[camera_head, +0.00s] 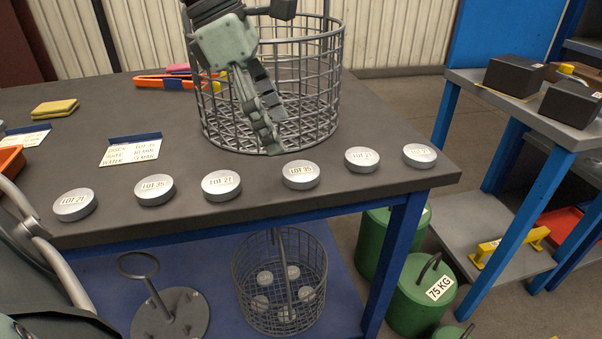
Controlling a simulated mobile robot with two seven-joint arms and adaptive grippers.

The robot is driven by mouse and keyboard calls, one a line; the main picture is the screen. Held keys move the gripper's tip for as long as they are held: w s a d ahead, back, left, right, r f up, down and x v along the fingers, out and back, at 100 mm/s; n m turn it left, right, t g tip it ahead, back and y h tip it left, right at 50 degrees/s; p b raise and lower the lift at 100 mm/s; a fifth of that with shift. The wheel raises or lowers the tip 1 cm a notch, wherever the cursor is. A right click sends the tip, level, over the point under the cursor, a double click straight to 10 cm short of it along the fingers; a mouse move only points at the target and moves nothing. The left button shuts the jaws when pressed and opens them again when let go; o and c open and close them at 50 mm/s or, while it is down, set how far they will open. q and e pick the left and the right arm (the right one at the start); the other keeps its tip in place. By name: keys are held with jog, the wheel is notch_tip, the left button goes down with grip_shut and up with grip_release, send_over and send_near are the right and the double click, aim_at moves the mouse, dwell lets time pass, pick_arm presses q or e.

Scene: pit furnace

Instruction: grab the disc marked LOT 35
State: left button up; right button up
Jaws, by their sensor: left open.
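Several silver discs stand in a row along the table's front edge. The labels on the second disc from the left (155,189) and on the fourth (301,174) read LOT 35. The third disc (221,183) reads LOT 21. The leftmost disc (74,204) seems to read LOT 21. The labels on the fifth disc (362,159) and the rightmost disc (419,155) are too small to read surely. My left gripper (268,138) is open and empty, pointing down in front of the wire basket, behind and left of the fourth disc. My right gripper is out of view.
The wire basket (335,75) stands on the dark table (400,180) behind the discs. A card (130,151) lies at the left. Another basket (322,265) with several discs sits on the blue lower shelf. Green weights (405,305) stand on the floor.

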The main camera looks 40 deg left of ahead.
aim_at(301, 170)
pick_arm(q)
jog(key=x, duration=0.7)
jog(key=shift+f, duration=0.15)
jog(key=shift+c, duration=0.2)
jog(key=c, duration=1.4)
jog(key=shift+c, duration=0.6)
